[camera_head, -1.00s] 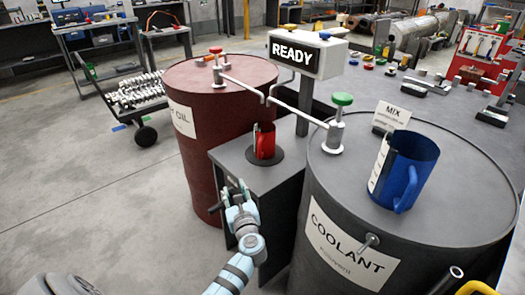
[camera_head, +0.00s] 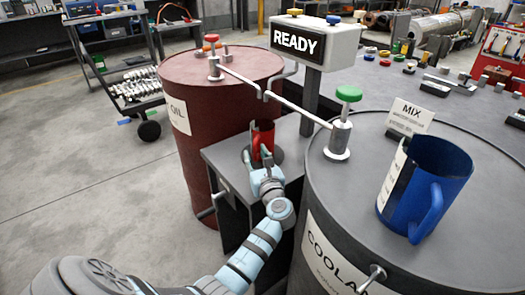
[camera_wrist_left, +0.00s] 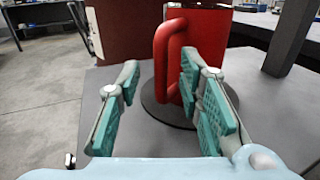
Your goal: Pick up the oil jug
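The red oil jug (camera_head: 263,135) stands upright on a dark round pad on the grey stand between the two barrels. In the left wrist view, the jug (camera_wrist_left: 205,45) has its red handle toward me. My left gripper (camera_head: 258,168) is at the near side of the jug. In the left wrist view, the gripper (camera_wrist_left: 160,78) is open, with teal finger pads on either side of the handle's line. The right finger overlaps the jug's lower part in the picture. I cannot tell whether any finger touches it. My right gripper is not in view.
The red oil barrel (camera_head: 205,120) stands behind left, the grey coolant barrel (camera_head: 335,215) at right. A blue jug (camera_head: 428,180) and a MIX card (camera_head: 409,116) sit on the coolant barrel. Spouts and a READY sign (camera_head: 298,42) rise close by.

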